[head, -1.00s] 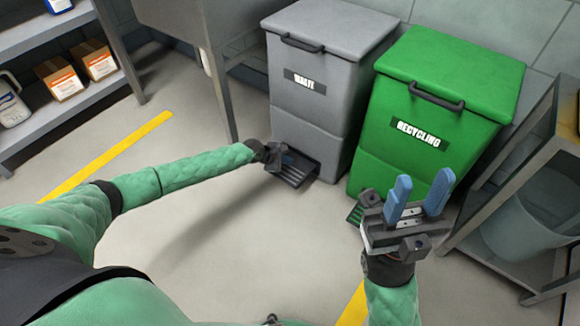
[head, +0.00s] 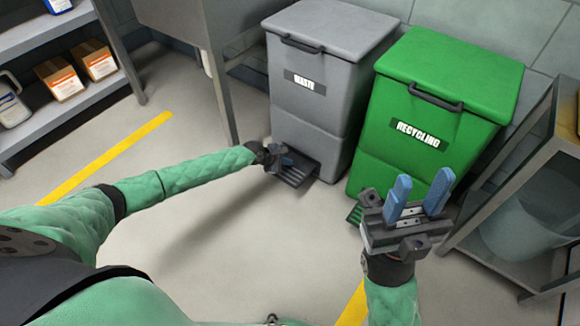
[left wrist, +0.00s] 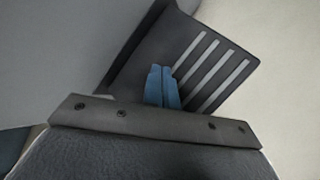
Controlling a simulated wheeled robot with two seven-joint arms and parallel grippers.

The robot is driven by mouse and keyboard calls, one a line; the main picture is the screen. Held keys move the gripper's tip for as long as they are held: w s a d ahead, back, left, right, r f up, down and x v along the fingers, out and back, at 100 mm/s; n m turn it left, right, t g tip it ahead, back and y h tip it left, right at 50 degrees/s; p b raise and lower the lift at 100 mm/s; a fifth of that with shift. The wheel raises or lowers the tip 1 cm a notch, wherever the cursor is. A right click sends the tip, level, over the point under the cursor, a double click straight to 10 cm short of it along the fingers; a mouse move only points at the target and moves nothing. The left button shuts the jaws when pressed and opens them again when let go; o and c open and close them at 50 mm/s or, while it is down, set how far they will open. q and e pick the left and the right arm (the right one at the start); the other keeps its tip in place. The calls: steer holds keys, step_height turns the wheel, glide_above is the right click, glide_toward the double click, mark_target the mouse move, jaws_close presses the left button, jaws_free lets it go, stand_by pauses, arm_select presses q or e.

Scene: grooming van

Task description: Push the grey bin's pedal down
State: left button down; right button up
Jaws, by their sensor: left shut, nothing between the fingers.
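The grey bin (head: 318,85) labelled WASTE stands against the wall with its lid down. Its dark ribbed pedal (head: 300,171) sticks out at the foot of the bin; the pedal also fills the upper middle of the left wrist view (left wrist: 215,62). My left gripper (head: 287,161) is at the pedal's left part, and its blue fingers are together in the left wrist view (left wrist: 162,85), over the pedal's surface. I cannot tell whether the fingertips touch it. My right gripper (head: 418,200) is raised in front of the green bin, its blue fingers spread and empty.
The green RECYCLING bin (head: 436,100) stands right of the grey bin, its pedal (head: 354,215) partly hidden by my right gripper. A metal rack with a bucket (head: 520,230) is at the right. A shelf with boxes (head: 62,80) is at the left. The floor in front is clear.

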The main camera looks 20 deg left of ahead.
arm_select(q)
steer(key=shift+f, duration=0.2)
stand_by(0.4)
steer(key=shift+f, duration=0.6)
stand_by(0.5)
steer(key=shift+f, duration=0.35)
stand_by(0.4)
steer(key=shift+f, duration=0.15)
stand_by(0.3)
steer(key=shift+r+p, duration=1.7)
steer(key=shift+p, duration=0.25)
